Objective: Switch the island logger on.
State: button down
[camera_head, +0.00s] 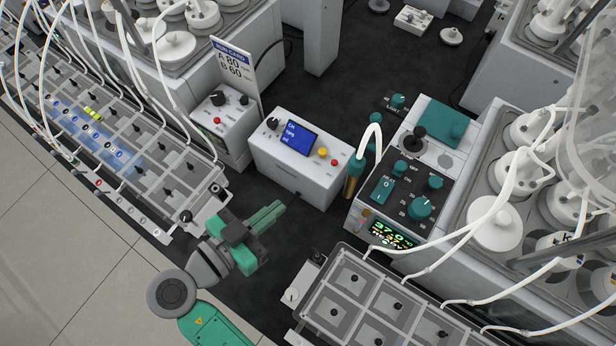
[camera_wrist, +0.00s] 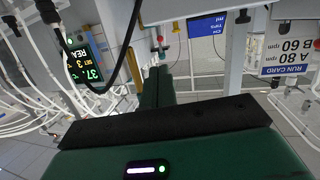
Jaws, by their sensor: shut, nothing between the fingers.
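No label reading "logger" is legible. A white box (camera_head: 312,172) with a blue screen (camera_head: 300,139) stands mid-floor. Its top has a black knob (camera_head: 272,123), a yellow button (camera_head: 323,152) and a red button (camera_head: 334,162). The screen is lit with small white text. My gripper (camera_head: 279,208) is shut and empty, in front of this box and apart from it. In the wrist view my shut fingers (camera_wrist: 158,78) point towards the box area, and the blue screen (camera_wrist: 207,25) shows upside down beyond them.
Right of it stands a control box with a teal rocker switch (camera_head: 382,190), dials and a lit 37.0 display (camera_head: 392,233). A hose in a brass-coloured holder (camera_head: 351,184) stands between. A smaller box (camera_head: 222,122) with a run card (camera_head: 232,64) is left.

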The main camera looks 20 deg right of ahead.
aim_at(321, 181)
jog(key=x, duration=1.3)
jog(key=shift+w+d, duration=0.1)
jog(key=shift+d, duration=0.15)
